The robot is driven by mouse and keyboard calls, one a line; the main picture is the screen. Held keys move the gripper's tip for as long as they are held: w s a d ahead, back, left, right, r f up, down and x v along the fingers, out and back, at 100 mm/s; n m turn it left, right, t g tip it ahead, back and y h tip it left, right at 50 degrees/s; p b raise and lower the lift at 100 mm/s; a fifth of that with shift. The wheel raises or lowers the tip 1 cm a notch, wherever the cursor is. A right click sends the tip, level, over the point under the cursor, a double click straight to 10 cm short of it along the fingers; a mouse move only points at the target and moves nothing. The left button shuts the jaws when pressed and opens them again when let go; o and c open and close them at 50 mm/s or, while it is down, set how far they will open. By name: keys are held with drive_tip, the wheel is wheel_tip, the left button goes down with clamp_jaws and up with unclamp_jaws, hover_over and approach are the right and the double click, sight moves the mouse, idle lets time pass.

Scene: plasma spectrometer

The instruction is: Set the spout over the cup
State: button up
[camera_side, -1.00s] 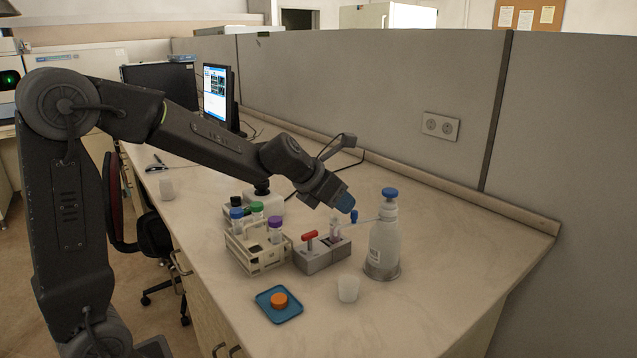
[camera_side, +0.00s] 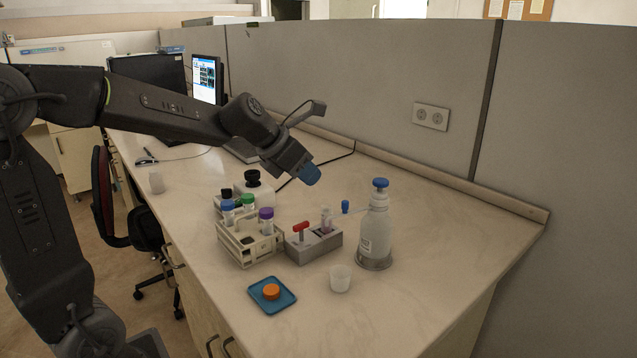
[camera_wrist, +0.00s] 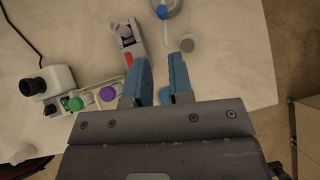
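The white pump bottle (camera_side: 376,235) with a blue top stands upright at the right of the bench. Its thin spout (camera_side: 362,207) points left in the side view. The small white cup (camera_side: 340,278) stands in front of the bottle, apart from it. In the wrist view the spout (camera_wrist: 164,26) points toward my gripper and lies to the left of the cup (camera_wrist: 188,43), not over it. My gripper (camera_side: 311,176) is raised above the bench, left of the bottle and touching nothing. The wrist view shows its blue fingers (camera_wrist: 159,80) apart and empty.
A grey block (camera_side: 314,247) with a red-handled part and a vial stands left of the cup. A tube rack (camera_side: 247,250) is farther left. A blue tray (camera_side: 262,302) holds an orange cap. The bench's front right is clear.

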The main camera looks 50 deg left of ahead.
drive_tip(key=a+m+h, duration=0.1)
drive_tip(key=a, duration=0.1)
drive_tip(key=w+a+f+m+g+h, duration=0.1)
drive_tip(key=a+m, duration=0.1)
drive_tip(key=a+m+g+h, duration=0.1)
drive_tip(key=a+m, duration=0.1)
drive_tip(key=shift+w+a+f, duration=0.1)
drive_tip(key=shift+w+f, duration=0.1)
drive_tip(key=shift+w, duration=0.2)
clamp_jaws()
drive_tip(key=a+m+g+h, duration=0.1)
drive_tip(key=a+m+h, duration=0.2)
drive_tip(key=a+m, duration=0.1)
drive_tip(key=w+d+f, duration=0.5)
drive_tip(key=d+f, duration=0.1)
drive_tip(key=d, duration=0.3)
drive_tip(key=shift+w+d+f+m+h, duration=0.2)
drive_tip(key=shift+w+f+m+h, duration=0.05)
drive_tip(key=shift+m+h, duration=0.05)
